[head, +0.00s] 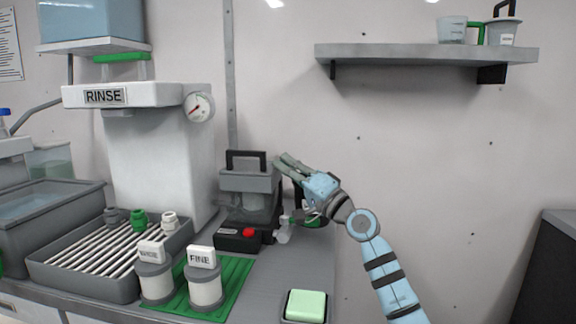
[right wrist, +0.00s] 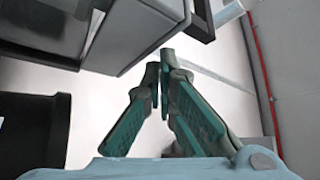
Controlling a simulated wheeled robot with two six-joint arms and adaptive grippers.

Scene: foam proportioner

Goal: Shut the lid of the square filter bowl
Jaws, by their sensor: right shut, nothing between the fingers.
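A grey square-topped unit (head: 248,182) with a black handle on its top stands on the counter near the wall; I take it for the square filter bowl. Whether its lid is fully down cannot be told. My right gripper (head: 281,162) is shut and empty, its fingertips at the unit's upper right edge; contact cannot be told. In the right wrist view the shut fingers (right wrist: 165,62) point up the picture, with a grey boxy body (right wrist: 140,30) close at upper left. My left gripper is not in view.
A black base with a red button (head: 248,233) sits at the unit's foot, a small white fitting (head: 284,232) beside it. Canisters (head: 205,285) stand on a green mat, left of a pale green block (head: 306,305). A shelf (head: 430,54) hangs at upper right.

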